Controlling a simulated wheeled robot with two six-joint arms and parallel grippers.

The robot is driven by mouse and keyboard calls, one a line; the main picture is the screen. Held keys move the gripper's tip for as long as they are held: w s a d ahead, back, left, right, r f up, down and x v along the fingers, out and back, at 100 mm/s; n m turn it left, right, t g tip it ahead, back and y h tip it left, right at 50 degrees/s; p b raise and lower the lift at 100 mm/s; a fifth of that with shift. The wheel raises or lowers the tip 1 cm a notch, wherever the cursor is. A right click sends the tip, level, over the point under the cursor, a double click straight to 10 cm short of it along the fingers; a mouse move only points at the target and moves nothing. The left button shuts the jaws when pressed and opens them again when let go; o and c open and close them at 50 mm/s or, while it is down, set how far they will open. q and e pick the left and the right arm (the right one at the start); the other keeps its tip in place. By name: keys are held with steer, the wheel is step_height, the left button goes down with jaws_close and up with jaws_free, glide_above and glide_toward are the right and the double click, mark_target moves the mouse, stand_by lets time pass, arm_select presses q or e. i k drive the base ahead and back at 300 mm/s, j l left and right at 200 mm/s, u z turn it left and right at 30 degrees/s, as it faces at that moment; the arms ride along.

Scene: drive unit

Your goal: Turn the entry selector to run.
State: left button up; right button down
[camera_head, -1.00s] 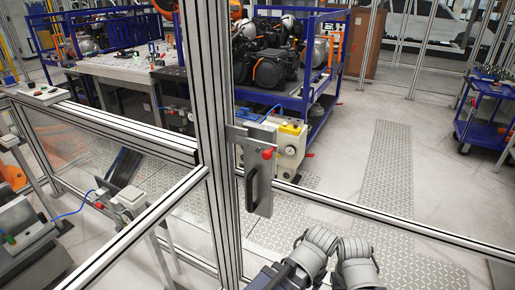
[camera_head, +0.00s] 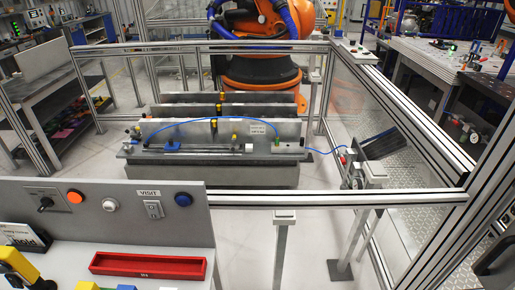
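The likely entry selector is a black rotary knob (camera_head: 45,203) on a grey plate at the left end of the upright control panel (camera_head: 120,227), at the lower left. The print around the knob is too small to read, so its setting cannot be told. Neither of my grippers is in view.
A red tray (camera_head: 148,266) lies on the bench below the panel, with yellow items (camera_head: 18,268) at the left. Behind the panel, a fenced cell holds a grey fixture (camera_head: 220,150) and an orange robot (camera_head: 262,75). A dark handle (camera_head: 497,257) is at lower right.

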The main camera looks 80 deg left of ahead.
mark_target(46, 201)
steer(key=k+l+u, duration=0.15)
steer(key=l, duration=0.45)
steer(key=u, duration=4.1)
